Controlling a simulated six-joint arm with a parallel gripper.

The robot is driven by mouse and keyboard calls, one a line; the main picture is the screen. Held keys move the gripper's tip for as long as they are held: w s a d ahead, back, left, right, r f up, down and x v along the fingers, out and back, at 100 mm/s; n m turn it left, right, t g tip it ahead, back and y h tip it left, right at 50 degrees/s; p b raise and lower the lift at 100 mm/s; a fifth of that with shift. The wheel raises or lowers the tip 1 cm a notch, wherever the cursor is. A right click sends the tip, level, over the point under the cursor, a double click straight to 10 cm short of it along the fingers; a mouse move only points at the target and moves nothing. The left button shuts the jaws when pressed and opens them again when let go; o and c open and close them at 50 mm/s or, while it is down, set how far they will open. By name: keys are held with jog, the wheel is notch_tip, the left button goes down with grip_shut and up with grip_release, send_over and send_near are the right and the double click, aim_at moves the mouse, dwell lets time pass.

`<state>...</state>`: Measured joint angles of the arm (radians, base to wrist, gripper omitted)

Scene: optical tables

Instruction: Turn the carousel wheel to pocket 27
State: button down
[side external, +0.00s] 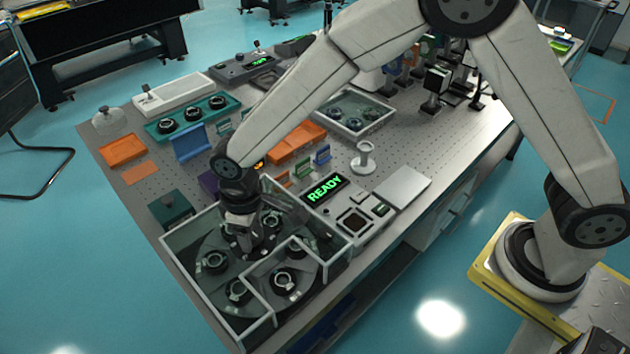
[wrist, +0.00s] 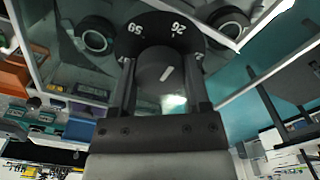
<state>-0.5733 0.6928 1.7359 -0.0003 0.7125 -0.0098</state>
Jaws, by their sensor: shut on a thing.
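The carousel wheel (side external: 258,268) is a dark disc carrying several round black-ringed parts, inside a clear-walled enclosure (side external: 205,305) at the table's near corner. My gripper (side external: 243,238) reaches down from above to the wheel's middle. In the wrist view my gripper (wrist: 165,78) is shut on the grey round hub knob (wrist: 163,68), with a finger on each side. The knob has a white line on its top. Beyond it the black number plate (wrist: 158,27) shows white numbers, one reading like 26; the others are tilted or partly covered by the fingers.
The enclosure walls stand close around my gripper. A green READY display (side external: 325,188) and a panel with a dark square (side external: 354,221) sit beside it. A dark green box (side external: 172,208) stands behind the enclosure. Orange trays (side external: 296,142) and a white stand (side external: 366,157) lie farther back.

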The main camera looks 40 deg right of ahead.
jog(key=shift+m, duration=5.9)
jog(key=shift+c, duration=0.3)
grip_release()
jog(key=shift+r, duration=3.95)
